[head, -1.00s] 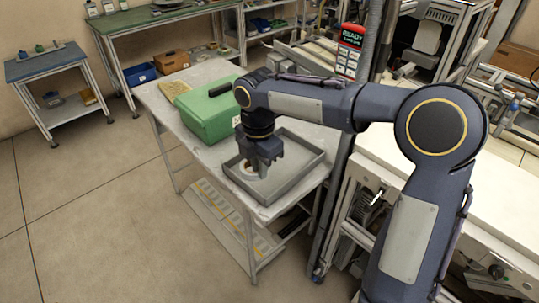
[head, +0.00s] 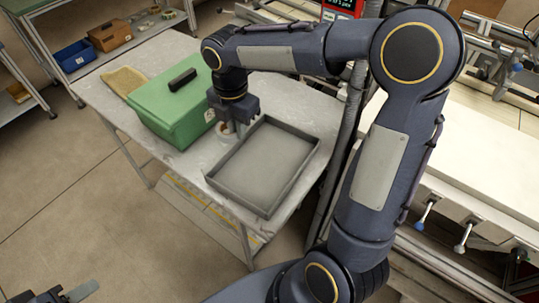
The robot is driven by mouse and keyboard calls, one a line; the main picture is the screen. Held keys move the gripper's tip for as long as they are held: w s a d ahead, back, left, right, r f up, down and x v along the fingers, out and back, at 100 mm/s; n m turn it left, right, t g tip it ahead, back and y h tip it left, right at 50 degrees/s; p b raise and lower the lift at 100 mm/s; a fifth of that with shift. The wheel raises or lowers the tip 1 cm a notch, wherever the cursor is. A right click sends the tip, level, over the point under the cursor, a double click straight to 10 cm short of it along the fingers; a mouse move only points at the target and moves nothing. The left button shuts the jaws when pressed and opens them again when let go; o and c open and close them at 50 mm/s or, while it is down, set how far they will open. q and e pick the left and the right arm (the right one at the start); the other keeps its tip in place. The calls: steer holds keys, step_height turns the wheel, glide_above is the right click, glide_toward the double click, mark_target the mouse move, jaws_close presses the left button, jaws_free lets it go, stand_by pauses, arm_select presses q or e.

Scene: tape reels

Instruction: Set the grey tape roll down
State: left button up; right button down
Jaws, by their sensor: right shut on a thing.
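The grey tape roll (head: 226,138) shows as a small pale ring, mostly hidden under my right gripper (head: 232,128). My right gripper points down and is shut on the roll, between the green box and the left edge of the grey tray (head: 262,166). I cannot tell whether the roll touches the table (head: 200,165). The tray looks empty. My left gripper (head: 52,294) shows only partly at the bottom left corner, far from the table, and its jaw opening is not clear.
A green box (head: 175,108) with a dark handle stands close left of my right gripper. A tan piece (head: 124,80) lies behind it. A dark post (head: 345,140) rises right of the table. Bare tabletop shows in front of the box.

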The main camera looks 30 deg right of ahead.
steer(key=s+d+f, duration=0.2)
steer(key=s+d, duration=0.1)
steer(key=d, duration=0.1)
glide_above(274, 168)
steer(key=f, duration=0.5)
steer(key=shift+w+a, duration=0.25)
steer(key=shift+w, duration=0.05)
steer(key=shift+s+d+f, duration=0.1)
steer(key=shift+f, duration=0.85)
steer(key=shift+s+d+f, duration=0.1)
steer(key=shift+f, duration=0.85)
steer(key=shift+f+b, duration=0.2)
steer(key=shift+b, duration=0.15)
steer(key=c, duration=1.5)
jaws_free()
steer(key=shift+o, duration=0.2)
